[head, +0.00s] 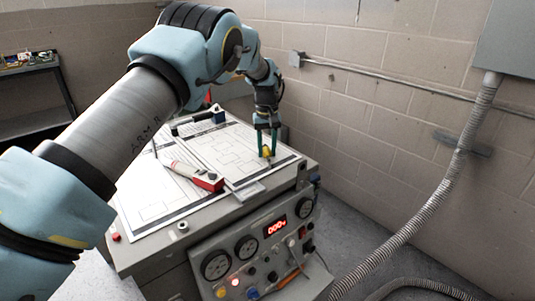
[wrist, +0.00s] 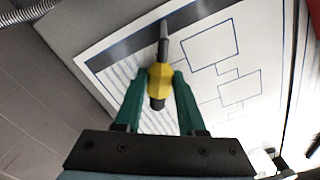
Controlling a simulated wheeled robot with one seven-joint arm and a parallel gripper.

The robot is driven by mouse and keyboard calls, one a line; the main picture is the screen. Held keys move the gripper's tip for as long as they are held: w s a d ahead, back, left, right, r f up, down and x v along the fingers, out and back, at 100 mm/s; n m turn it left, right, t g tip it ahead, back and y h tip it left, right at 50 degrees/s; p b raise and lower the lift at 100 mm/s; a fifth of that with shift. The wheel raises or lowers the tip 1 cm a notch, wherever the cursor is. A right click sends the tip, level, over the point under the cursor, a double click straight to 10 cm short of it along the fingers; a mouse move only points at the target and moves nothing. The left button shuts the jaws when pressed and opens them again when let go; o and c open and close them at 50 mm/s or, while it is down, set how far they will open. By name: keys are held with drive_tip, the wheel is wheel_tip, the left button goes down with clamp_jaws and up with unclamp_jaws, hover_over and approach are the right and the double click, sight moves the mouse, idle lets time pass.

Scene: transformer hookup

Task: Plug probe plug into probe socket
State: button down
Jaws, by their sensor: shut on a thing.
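My gripper (head: 267,147) points down over the diagram sheet on top of the grey cabinet, near its far right corner. Its green fingers are shut on a small yellow plug (head: 267,152), which I take to be the probe plug. In the wrist view the yellow plug (wrist: 160,78) sits between the fingertips of my gripper (wrist: 160,85), with a dark end towards me and a thin grey tip pointing away. The tip appears over the sheet; I cannot tell whether it touches. I cannot single out the probe socket; the front panel (head: 258,255) has several small round fittings.
The diagram sheet (head: 152,196) covers much of the cabinet top. A red and white tool (head: 200,176) and a black-handled item with a blue end (head: 217,115) lie on it. A grey conduit (head: 440,185) runs down the wall at the right.

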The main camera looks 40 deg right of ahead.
sight(267, 149)
drive_tip(key=shift+r+p, duration=1.6)
drive_tip(key=shift+r, duration=1.2)
